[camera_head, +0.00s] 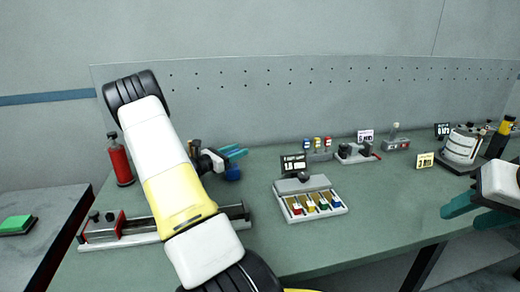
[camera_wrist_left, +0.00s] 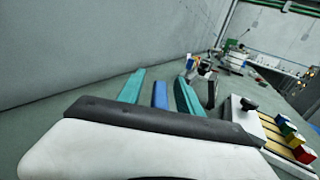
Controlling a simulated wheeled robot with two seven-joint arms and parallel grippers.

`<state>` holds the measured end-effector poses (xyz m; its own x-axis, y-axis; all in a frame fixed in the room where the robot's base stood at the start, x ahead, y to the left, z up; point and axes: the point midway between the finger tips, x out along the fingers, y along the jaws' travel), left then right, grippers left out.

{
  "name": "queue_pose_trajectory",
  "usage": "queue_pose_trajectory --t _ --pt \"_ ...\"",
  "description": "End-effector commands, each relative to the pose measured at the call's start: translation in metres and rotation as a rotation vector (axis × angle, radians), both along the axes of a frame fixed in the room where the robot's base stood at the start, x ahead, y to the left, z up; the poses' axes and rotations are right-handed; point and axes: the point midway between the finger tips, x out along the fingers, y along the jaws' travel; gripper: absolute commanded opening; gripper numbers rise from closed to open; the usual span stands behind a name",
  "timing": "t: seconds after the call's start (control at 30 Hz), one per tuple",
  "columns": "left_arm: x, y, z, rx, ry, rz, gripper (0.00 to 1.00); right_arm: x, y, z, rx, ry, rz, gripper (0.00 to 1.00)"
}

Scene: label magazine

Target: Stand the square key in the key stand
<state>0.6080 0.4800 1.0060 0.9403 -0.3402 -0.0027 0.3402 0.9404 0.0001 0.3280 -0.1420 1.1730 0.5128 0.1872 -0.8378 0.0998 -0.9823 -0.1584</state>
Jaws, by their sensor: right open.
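A pale tray (camera_head: 284,208) near the front middle of the bench holds several keys with coloured block heads (camera_head: 310,207); the heads also show at the right of the left wrist view (camera_wrist_left: 288,141). I cannot tell which is the square key. Behind it a small grey rack (camera_head: 319,157) carries red, yellow and blue tops; I cannot tell if this is the key stand. My left gripper (camera_head: 236,153) is open, left of the tray. A blue thing (camera_head: 233,174) is beside it, and shows between the fingers with gaps (camera_wrist_left: 160,95). My right gripper (camera_head: 478,210) is open and empty at the right edge.
A red bottle (camera_head: 120,163) and a red-ended rail fixture (camera_head: 104,228) are at the left. A dark clamp-like device (camera_head: 355,152), a round holder (camera_head: 463,146) and small label signs (camera_head: 293,164) stand toward the back. A perforated panel (camera_head: 300,95) closes the back. The right front bench is clear.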

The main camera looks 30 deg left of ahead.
Motion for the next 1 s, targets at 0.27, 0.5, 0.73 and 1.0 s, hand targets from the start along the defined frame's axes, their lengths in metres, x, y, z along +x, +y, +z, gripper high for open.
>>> queue_pose_trajectory --t 0.27,0.5,0.73,1.0 --pt "0.000 0.000 0.001 0.000 0.001 0.000 0.41 0.000 0.000 0.000 0.000 0.000 0.000 0.42" --pt "0.000 0.000 0.033 0.005 -0.002 0.000 0.41 0.000 0.000 0.000 0.000 0.000 0.000 0.42" --pt "-0.042 -0.033 0.040 -0.002 0.003 0.000 0.41 0.000 0.000 0.000 0.000 0.000 0.000 0.42" --pt "-0.093 -0.073 0.046 -0.002 0.002 0.001 0.41 0.000 0.000 0.000 0.000 0.000 0.000 0.42"
